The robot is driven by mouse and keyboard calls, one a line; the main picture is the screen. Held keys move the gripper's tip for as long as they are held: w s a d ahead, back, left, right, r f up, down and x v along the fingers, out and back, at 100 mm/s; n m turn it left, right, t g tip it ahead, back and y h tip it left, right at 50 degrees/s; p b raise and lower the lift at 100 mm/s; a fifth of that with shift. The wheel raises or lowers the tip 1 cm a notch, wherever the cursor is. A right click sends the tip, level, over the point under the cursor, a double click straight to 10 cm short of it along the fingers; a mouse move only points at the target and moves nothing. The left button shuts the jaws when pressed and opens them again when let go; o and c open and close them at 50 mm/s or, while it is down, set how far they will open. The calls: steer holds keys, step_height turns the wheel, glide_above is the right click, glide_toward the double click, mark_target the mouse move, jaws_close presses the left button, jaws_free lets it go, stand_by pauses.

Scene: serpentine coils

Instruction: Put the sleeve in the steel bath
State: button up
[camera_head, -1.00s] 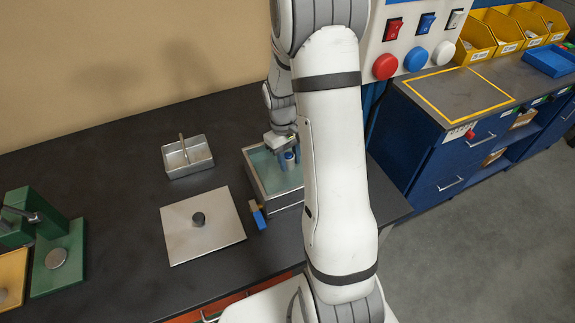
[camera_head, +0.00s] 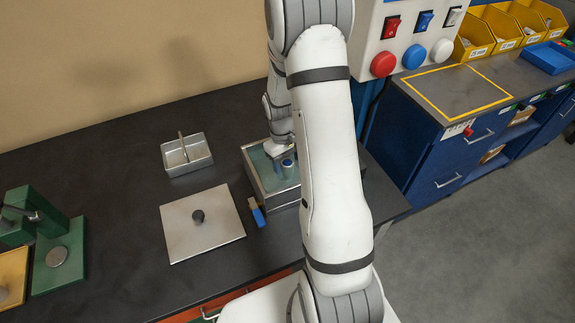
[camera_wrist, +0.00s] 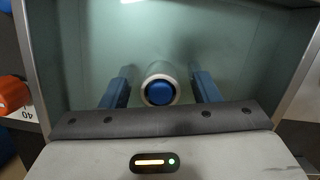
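The sleeve (camera_head: 288,164) is a short upright cylinder with a pale rim and blue centre. It stands inside the steel bath (camera_head: 247,168), an open box with a greenish interior. My gripper (camera_head: 279,151) is low at the bath, partly hidden behind my arm. In the wrist view, the two blue fingers of my gripper (camera_wrist: 162,82) are apart, one on each side of the sleeve (camera_wrist: 160,91), with a gap on both sides. The walls of the bath (camera_wrist: 44,75) frame that view. The sleeve's lower end is hidden.
A flat steel lid with a black knob (camera_head: 202,235) lies left of the bath. A divided metal tray (camera_head: 187,165) stands behind it. A green press (camera_head: 60,245) stands far left. Dark table between is clear.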

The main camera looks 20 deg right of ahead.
step_height(320, 180, up, 12)
steer(key=w+b, duration=0.2)
steer(key=s+a+r+t, duration=0.2)
steer(key=s+a+r, duration=0.1)
steer(key=s, duration=0.3)
steer(key=s+a+r+m+t, duration=0.1)
steer(key=s+a+r, duration=0.2)
steer(key=s, duration=0.3)
steer(key=s+a+r+m+t, duration=0.1)
steer(key=s+a+r+t, duration=0.1)
steer(key=s+a+r, duration=0.2)
steer(key=s+r, duration=0.1)
steer(key=s, duration=0.2)
steer(key=shift+r+t, duration=0.3)
steer(key=shift+r, duration=0.05)
